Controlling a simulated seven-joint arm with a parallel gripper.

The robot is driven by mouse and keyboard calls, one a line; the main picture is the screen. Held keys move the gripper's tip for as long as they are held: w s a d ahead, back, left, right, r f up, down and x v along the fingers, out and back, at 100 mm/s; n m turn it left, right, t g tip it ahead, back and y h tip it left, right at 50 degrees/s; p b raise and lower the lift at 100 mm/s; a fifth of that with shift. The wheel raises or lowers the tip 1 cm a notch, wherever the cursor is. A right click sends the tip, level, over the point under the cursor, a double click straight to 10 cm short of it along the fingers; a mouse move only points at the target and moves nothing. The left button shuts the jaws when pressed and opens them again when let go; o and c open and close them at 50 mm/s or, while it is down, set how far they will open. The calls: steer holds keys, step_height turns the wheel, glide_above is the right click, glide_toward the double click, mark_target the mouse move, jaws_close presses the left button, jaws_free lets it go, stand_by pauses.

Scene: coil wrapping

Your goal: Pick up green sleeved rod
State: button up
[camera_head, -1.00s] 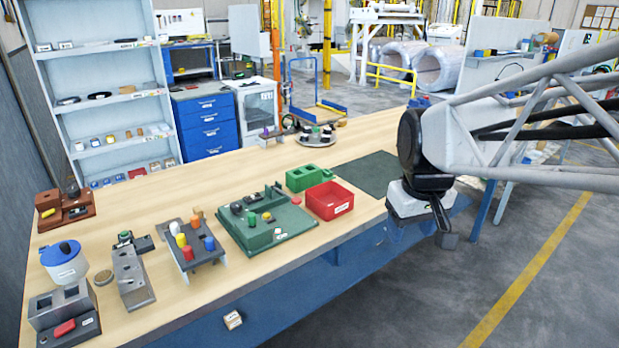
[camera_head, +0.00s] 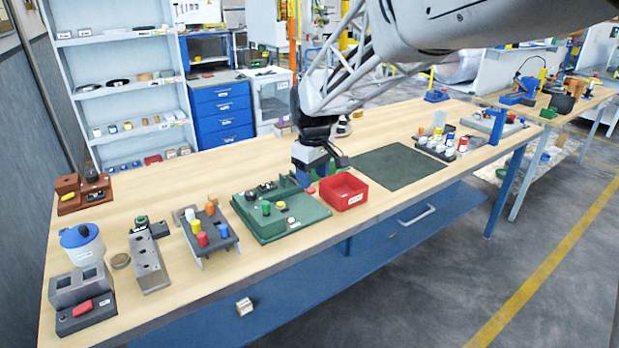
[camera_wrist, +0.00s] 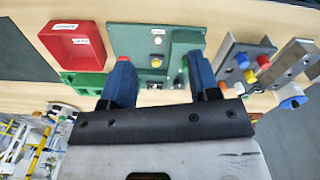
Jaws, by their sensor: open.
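A short green upright peg (camera_head: 266,208), which looks like the green sleeved rod, stands on the green fixture board (camera_head: 285,230). In the wrist view the same board (camera_wrist: 128,38) lies beyond my fingers, and a dark green upright shape (camera_wrist: 182,64) shows beside the right finger; I cannot tell if it is that peg. My gripper (camera_head: 304,180) points down near the board's back right corner, left of the red bin. In the wrist view my gripper (camera_wrist: 158,66) has its two blue fingers wide apart with nothing held between them.
The red bin (camera_head: 343,190) stands right of the board. A green block (camera_wrist: 80,82) is behind it, mostly hidden by my gripper in the head view. A rack of coloured pegs (camera_head: 206,236) stands left of the board. A dark green mat (camera_head: 398,167) lies clear to the right.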

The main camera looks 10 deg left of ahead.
mark_target(266, 203)
steer(key=w+a+f+n, duration=0.1)
steer(key=a+f, duration=0.1)
steer(key=a, duration=0.3)
steer(key=w+a+f+n, duration=0.1)
steer(key=w+a+f, duration=0.1)
steer(key=a, duration=0.3)
steer(key=w+a+f+n, duration=0.1)
steer(key=a+f, duration=0.2)
steer(key=a, duration=0.2)
steer(key=shift+w+n+g, duration=0.3)
steer(key=shift+w, duration=0.1)
steer(key=shift+f, duration=0.1)
steer(key=shift+f, duration=1.15)
steer(key=shift+f, duration=0.15)
steer(key=shift+d+f, duration=0.1)
steer(key=shift+f, duration=2.35)
steer(key=c, duration=1)
steer(key=shift+r, duration=0.15)
steer(key=shift+c, duration=0.2)
